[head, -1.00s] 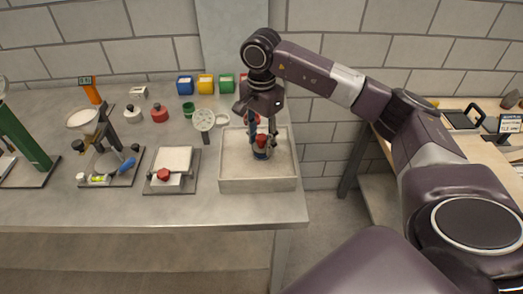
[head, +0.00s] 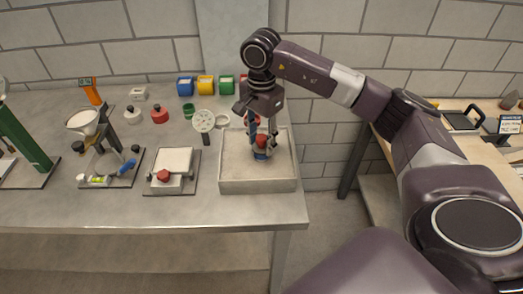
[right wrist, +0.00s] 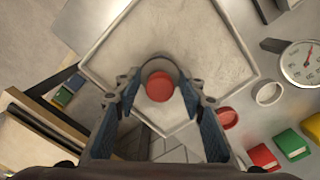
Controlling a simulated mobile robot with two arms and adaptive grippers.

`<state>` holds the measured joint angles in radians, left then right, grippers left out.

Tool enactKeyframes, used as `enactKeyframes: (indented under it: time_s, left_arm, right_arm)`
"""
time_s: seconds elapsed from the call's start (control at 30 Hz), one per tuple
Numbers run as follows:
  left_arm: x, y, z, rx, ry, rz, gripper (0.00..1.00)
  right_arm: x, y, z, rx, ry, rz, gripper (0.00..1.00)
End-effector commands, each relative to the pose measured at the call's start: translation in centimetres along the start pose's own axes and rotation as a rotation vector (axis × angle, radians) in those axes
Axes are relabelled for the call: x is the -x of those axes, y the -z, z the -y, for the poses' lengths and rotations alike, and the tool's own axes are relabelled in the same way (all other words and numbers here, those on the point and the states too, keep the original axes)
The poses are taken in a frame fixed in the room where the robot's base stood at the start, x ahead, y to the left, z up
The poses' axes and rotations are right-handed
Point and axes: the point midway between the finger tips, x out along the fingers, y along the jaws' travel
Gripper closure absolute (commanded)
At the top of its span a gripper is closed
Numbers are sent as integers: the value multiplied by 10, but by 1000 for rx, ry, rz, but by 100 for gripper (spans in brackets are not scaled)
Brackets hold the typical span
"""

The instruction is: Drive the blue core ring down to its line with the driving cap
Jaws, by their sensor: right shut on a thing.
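The sandbed (head: 229,184) is a pale square tray of sand at the table's right end. My right gripper (head: 262,148) points down over its middle. It is shut on the driving cap, whose red round top (head: 262,140) shows between the fingers; the red top also shows in the right wrist view (right wrist: 160,87). My left gripper is not in view.
Left of the sandbed stands a flat plate with a red knob (head: 163,175). Behind it lie a white round dial with a handle (head: 204,121) and a white ring (head: 222,120). Colored boxes (head: 206,84) line the back. A gap separates this table from the right bench.

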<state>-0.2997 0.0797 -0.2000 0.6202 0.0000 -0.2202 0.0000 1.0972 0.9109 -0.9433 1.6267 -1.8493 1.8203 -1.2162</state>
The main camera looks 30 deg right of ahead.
Motion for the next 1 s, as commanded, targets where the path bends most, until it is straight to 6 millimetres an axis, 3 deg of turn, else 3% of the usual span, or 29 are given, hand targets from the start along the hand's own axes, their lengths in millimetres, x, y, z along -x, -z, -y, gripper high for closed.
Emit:
enactKeyframes:
  time_s: [0.5,1.0]
  left_arm:
    - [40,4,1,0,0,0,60]
    - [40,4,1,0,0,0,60]
  right_arm:
    - [64,0,0,0,1,-1,84]
    - [66,0,0,0,0,0,84]
